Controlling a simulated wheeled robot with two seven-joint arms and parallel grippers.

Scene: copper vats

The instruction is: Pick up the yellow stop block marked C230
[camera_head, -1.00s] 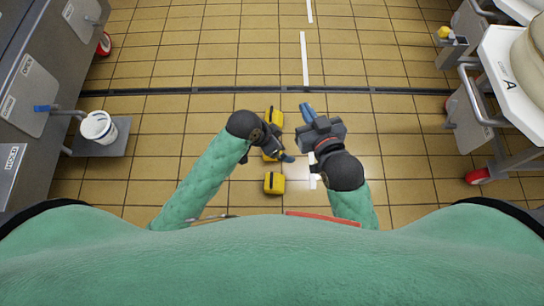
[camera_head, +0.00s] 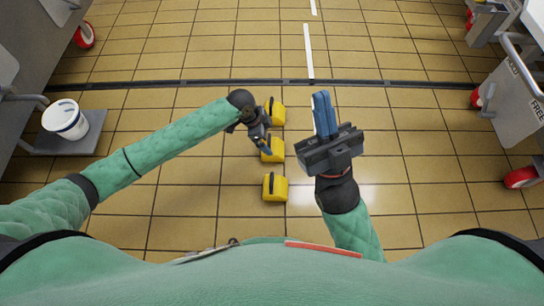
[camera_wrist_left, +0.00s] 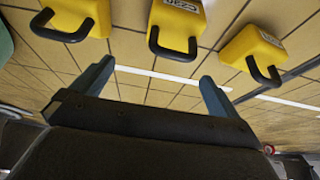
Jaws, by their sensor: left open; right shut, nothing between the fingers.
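Three yellow blocks with black handles stand in a row on the tiled floor: a far one (camera_head: 277,111), a middle one (camera_head: 275,151) and a near one (camera_head: 279,188). In the left wrist view they show as left (camera_wrist_left: 70,18), middle (camera_wrist_left: 178,22) and right (camera_wrist_left: 252,48). My right gripper (camera_head: 323,112) is shut and empty, right of the row.
A white bucket (camera_head: 65,119) stands on a grey platform (camera_head: 92,135) at the left. Wheeled equipment with red castors (camera_head: 521,177) lines the right side. A dark floor channel (camera_head: 180,85) crosses beyond the blocks. The tiles around the row are clear.

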